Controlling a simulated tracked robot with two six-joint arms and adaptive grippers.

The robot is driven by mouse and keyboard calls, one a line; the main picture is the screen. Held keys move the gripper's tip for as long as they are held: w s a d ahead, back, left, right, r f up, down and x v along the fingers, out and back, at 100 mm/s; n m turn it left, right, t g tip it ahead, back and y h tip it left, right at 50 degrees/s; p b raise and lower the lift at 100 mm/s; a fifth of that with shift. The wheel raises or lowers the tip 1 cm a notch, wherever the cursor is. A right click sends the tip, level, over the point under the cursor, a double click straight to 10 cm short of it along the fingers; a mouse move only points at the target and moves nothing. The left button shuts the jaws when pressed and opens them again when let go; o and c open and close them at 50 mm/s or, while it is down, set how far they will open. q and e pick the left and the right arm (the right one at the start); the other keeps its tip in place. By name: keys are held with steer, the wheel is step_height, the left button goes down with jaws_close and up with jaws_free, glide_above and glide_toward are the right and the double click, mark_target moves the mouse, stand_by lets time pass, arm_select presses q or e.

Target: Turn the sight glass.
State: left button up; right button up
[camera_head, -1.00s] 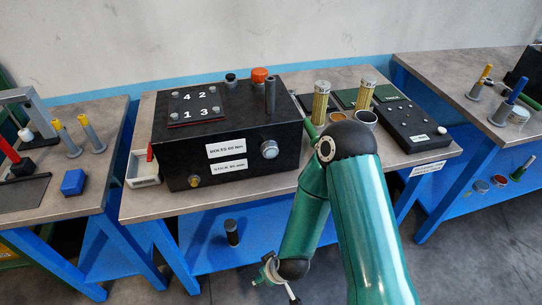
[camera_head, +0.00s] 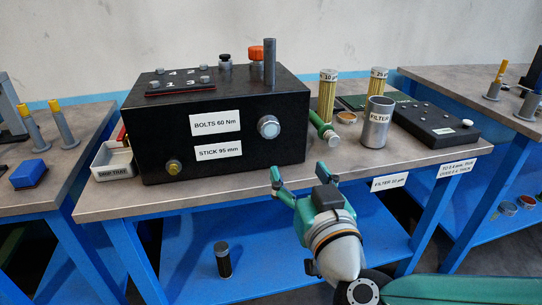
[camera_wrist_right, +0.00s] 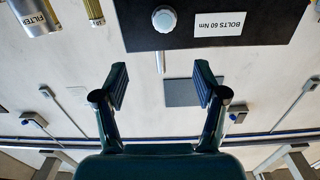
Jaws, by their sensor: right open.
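The sight glass (camera_head: 268,127) is a round pale disc in a silver ring on the front face of a black box (camera_head: 215,165), to the right of its white labels. It also shows at the top of the right wrist view (camera_wrist_right: 164,19), where the picture is upside down. My right gripper (camera_head: 299,174) is open and empty. It is in front of and below the sight glass, apart from it, with its fingers pointing toward the box. In the wrist view the fingers (camera_wrist_right: 161,80) stand apart below the glass. My left gripper is not in view.
A brass plug (camera_head: 174,167) sits low on the box front. A grey post (camera_head: 270,62) and an orange cap (camera_head: 256,53) stand on top. Right of the box are a green-handled tool (camera_head: 323,128), a silver filter cup (camera_head: 377,123) and gold filter elements (camera_head: 327,95).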

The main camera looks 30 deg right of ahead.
steer(key=p, duration=0.9)
glide_toward(271, 130)
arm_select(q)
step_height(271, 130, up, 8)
arm_select(e)
steer(key=x, duration=0.9)
steer(key=shift+r, duration=0.1)
steer(key=shift+c, duration=0.3)
steer(key=shift+y, duration=0.3)
steer(key=c, duration=1.1)
